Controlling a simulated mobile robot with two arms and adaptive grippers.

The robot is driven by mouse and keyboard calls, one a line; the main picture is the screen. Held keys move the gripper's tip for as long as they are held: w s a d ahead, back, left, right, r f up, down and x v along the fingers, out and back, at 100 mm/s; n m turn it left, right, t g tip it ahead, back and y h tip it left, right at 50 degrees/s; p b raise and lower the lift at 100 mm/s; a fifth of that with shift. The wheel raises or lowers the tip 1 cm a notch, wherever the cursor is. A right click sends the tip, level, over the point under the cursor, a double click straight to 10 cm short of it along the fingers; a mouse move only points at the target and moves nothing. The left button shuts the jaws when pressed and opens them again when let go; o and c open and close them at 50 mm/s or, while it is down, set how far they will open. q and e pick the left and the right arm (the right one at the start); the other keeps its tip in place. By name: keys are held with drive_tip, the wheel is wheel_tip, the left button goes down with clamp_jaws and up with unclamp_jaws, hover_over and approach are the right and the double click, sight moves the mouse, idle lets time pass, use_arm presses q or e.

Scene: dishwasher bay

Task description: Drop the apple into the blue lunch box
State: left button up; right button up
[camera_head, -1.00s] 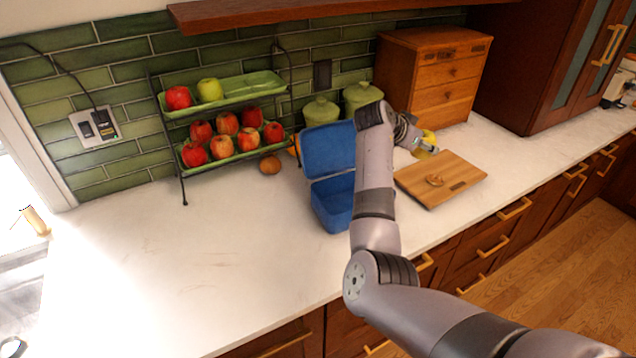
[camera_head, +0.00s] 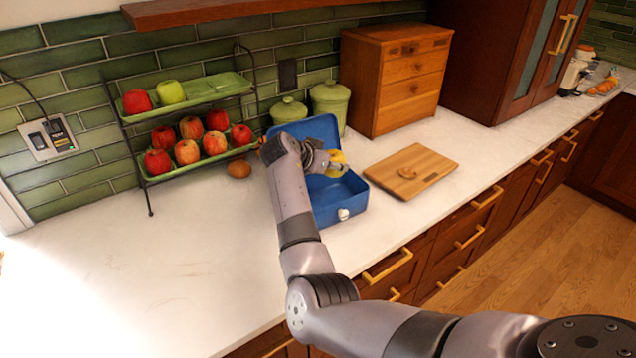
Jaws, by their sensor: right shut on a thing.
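The yellow apple (camera_head: 338,158) is in my right gripper (camera_head: 334,166), which is shut on it. My right gripper is over the open blue lunch box (camera_head: 352,199), near the raised lid (camera_head: 318,128). My forearm covers the left part of the box. From this angle I cannot tell whether the apple is above the rim or inside it. My left gripper is not in view.
A wooden board (camera_head: 433,165) with a small brown item lies right of the box. A two-tier rack (camera_head: 205,92) with several apples stands at the left. Green canisters (camera_head: 330,103) and a wooden drawer box (camera_head: 408,92) stand behind. The front-left counter is clear.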

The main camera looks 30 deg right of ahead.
drive_tip(key=shift+f+b, duration=0.35)
drive_tip(key=shift+f, duration=0.55)
drive_tip(key=o, duration=1.3)
drive_tip(key=v, duration=0.7)
drive_tip(key=shift+a+r, duration=0.15)
drive_tip(key=shift+a, duration=0.05)
